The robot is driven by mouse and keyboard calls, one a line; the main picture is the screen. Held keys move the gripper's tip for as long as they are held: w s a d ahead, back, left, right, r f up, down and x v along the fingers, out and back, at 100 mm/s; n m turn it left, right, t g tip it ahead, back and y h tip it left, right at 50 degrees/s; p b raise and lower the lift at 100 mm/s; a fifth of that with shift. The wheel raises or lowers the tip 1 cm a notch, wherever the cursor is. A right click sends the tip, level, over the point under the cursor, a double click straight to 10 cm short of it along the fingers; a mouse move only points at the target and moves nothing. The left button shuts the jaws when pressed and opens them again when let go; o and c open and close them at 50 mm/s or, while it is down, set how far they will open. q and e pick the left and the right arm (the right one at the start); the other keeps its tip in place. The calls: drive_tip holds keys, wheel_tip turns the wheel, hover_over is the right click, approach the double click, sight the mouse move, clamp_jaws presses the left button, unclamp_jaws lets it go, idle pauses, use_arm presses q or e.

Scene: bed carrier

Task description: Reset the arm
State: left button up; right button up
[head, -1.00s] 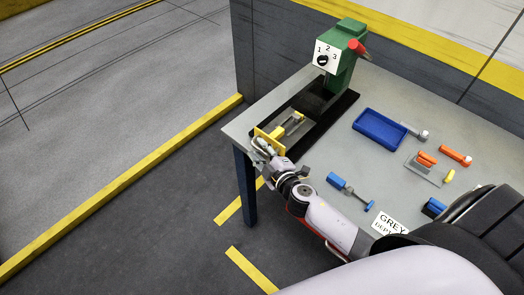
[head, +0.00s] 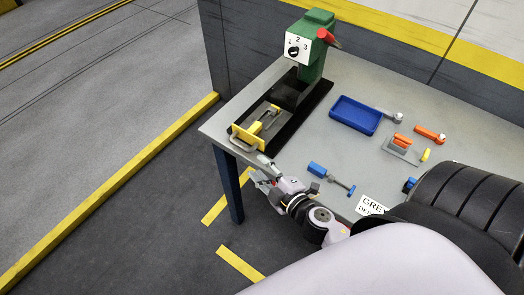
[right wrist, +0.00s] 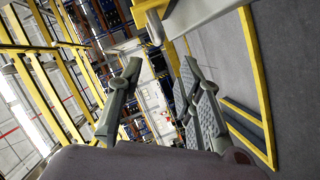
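My right arm comes in from the bottom right of the head view. My right gripper (head: 264,174) is at the near left edge of the grey table, in front of the yellow carrier (head: 258,128) with its metal handle. It appears apart from the handle. In the right wrist view the two fingers of my right gripper (right wrist: 161,68) are spread with nothing between them. My left gripper is not in view.
A green machine (head: 318,45) with a numbered dial and red knob stands at the table's (head: 290,145) back left. A blue tray (head: 356,114), a blue-handled tool (head: 328,177) and several small tools lie to the right. Open floor (head: 120,200) lies left.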

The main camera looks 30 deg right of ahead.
idle(0.4)
drive_tip(key=s+d+m+g+h, duration=0.4)
drive_tip(key=d+m+g+h, duration=0.1)
drive_tip(key=m, duration=0.4)
drive_tip(key=s+a+f+m+g+y, duration=0.1)
drive_tip(key=s+a+g+y, duration=0.3)
drive_tip(key=s+a+g, duration=0.6)
drive_tip(key=s+d+f+t+b, duration=0.1)
drive_tip(key=s+f, duration=0.1)
drive_tip(key=f, duration=1.3)
drive_tip(key=s+d+f+t+b, duration=0.1)
drive_tip(key=s+f, duration=0.1)
drive_tip(key=f, duration=1.2)
drive_tip(key=s+d+f+g+b, duration=0.1)
drive_tip(key=s+d+f, duration=0.1)
drive_tip(key=s+f, duration=1.4)
drive_tip(key=shift+d+f+g+b, duration=0.3)
drive_tip(key=shift+d+f, duration=0.1)
drive_tip(key=shift+f, duration=0.25)
